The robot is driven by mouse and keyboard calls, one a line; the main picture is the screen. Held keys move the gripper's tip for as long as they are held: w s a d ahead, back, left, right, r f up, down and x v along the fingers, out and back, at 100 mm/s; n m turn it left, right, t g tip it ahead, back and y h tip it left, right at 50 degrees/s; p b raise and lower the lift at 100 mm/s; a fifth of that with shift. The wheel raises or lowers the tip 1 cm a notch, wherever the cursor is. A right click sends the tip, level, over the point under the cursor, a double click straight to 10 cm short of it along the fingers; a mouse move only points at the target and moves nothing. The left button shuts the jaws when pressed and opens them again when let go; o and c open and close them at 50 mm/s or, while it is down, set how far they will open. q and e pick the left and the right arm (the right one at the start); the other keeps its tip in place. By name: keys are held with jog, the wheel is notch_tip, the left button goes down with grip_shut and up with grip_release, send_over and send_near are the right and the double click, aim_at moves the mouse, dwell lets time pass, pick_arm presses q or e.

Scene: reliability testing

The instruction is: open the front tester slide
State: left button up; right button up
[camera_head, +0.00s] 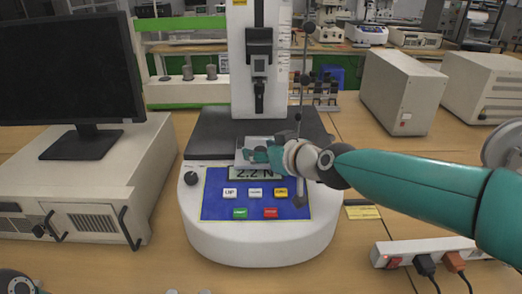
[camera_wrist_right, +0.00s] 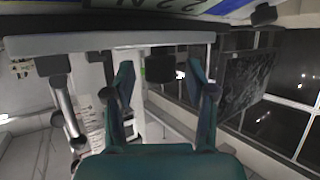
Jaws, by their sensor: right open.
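The tester (camera_head: 300,238) is a white machine with a blue button panel, a display reading about 2.2 N and a tall white column. A black slide carriage (camera_head: 260,50) sits on the column, with a dark clamp hanging below it. My right gripper (camera_head: 258,156) is above the front of the tester's dark deck, just behind the display and below the carriage. In the right wrist view its two teal fingers (camera_wrist_right: 160,78) are spread, with a dark block (camera_wrist_right: 160,66) showing between them. I cannot tell whether they touch it.
A monitor (camera_head: 65,65) on a beige box (camera_head: 85,185) stands left. Beige cabinets (camera_head: 403,90) stand back right. A thin rod with dark balls (camera_head: 303,80) rises right of the column. A power strip (camera_head: 425,250) lies front right.

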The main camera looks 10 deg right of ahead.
jog(key=v, duration=1.1)
jog(key=shift+s, duration=0.15)
jog(key=shift+d+f, duration=0.1)
